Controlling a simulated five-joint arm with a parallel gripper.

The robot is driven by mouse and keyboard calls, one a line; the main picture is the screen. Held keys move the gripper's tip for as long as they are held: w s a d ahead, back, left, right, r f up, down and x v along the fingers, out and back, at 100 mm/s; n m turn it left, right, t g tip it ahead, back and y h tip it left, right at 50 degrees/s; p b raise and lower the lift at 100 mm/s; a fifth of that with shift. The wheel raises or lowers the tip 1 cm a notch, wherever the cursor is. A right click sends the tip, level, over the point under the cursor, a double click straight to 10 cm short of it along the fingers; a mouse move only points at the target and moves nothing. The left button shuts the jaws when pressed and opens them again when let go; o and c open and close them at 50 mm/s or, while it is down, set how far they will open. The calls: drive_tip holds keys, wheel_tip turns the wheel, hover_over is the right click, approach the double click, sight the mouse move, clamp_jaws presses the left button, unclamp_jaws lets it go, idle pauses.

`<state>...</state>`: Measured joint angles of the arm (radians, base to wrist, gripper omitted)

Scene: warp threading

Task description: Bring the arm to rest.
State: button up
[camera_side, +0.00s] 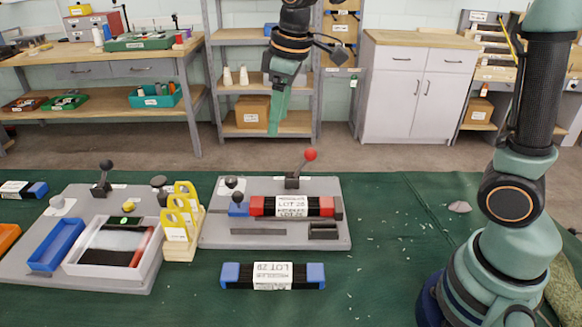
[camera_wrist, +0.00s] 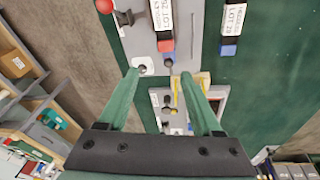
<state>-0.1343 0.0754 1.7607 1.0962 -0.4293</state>
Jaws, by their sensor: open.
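My gripper (camera_side: 276,128) hangs in the air, fingers down, high above the back edge of the green-covered table (camera_side: 398,225). In the wrist view my gripper (camera_wrist: 159,72) has its two green fingers spread apart with nothing held between them. Below it is a grey plate fixture (camera_side: 220,222) holding a red-ended bundle (camera_side: 257,206) labelled LOT 28, with a red-knobbed lever (camera_side: 310,155) behind the bundle. A blue-ended bundle (camera_side: 231,275) lies on the cloth in front of the fixture, and it also shows in the wrist view (camera_wrist: 229,48).
A second grey fixture (camera_side: 85,205) at left carries a blue tray (camera_side: 57,244) and a white-rimmed tray (camera_side: 72,262). Yellow tags (camera_side: 180,215) stand in a holder between the fixtures. A small stone (camera_side: 460,207) lies right. Shelves (camera_side: 228,92) stand behind.

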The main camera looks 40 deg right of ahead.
drive_tip(key=s+d+m+t, duration=0.1)
drive_tip(key=s+d+m, duration=0.1)
drive_tip(key=s, duration=0.5)
drive_tip(key=s+d+m+t, duration=0.2)
drive_tip(key=s+d+m, duration=0.1)
drive_tip(key=s, duration=0.3)
drive_tip(key=shift+s+d+f+m, duration=0.25)
drive_tip(key=shift+s+d+m, duration=0.1)
drive_tip(key=shift+m, duration=0.35)
